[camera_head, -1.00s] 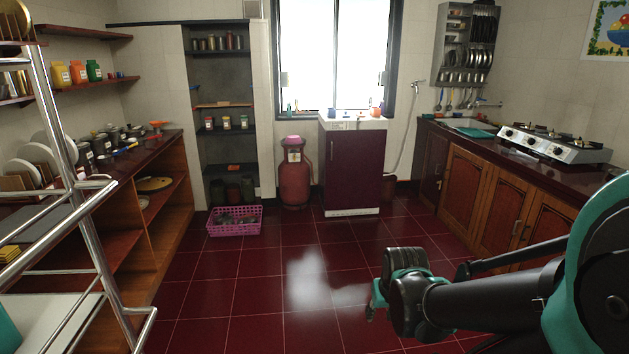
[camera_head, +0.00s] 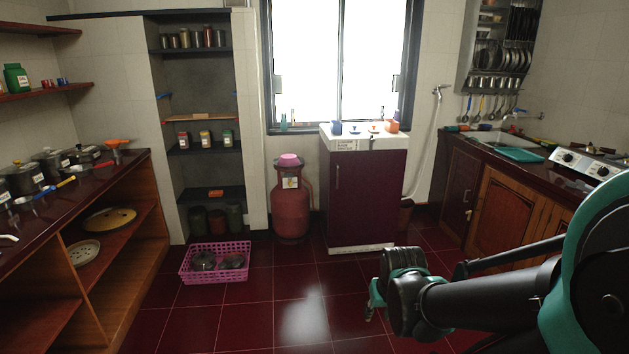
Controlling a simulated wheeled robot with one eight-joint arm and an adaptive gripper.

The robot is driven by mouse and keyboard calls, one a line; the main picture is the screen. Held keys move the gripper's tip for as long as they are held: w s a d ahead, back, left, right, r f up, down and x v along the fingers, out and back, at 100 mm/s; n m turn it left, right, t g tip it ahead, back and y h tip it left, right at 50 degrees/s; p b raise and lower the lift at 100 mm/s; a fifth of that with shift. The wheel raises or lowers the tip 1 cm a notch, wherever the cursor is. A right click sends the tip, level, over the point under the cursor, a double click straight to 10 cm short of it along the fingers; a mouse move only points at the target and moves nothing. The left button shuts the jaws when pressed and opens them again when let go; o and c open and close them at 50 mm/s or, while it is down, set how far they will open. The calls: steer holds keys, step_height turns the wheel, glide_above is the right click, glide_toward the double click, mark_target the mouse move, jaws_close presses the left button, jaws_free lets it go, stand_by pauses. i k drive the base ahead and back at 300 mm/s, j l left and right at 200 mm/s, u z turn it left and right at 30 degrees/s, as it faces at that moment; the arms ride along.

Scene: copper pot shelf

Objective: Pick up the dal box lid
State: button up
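I cannot tell which container is the dal box, as the labels are too small to read. Dark metal canisters with white labels (camera_head: 24,178) stand on the left counter, with lids on top as far as I can see. Three labelled jars (camera_head: 204,138) stand on a shelf of the back alcove. My gripper (camera_head: 372,308) hangs over the open floor at lower right, far from all of these. Its fingers are small and partly hidden by the wrist, so its opening is unclear.
A pink basket (camera_head: 216,262) with metal vessels sits on the floor before the alcove. A red gas cylinder (camera_head: 291,205) and a maroon cabinet (camera_head: 364,195) stand at the back. The left counter (camera_head: 118,178) edges the left side. The middle floor is clear.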

mark_target(354, 130)
steer(key=i, duration=1.9)
steer(key=i+z, duration=0.15)
steer(key=i, duration=0.35)
steer(key=i+j+z, duration=0.1)
steer(key=i, duration=0.4)
steer(key=i+j+z, duration=0.15)
steer(key=i, duration=0.3)
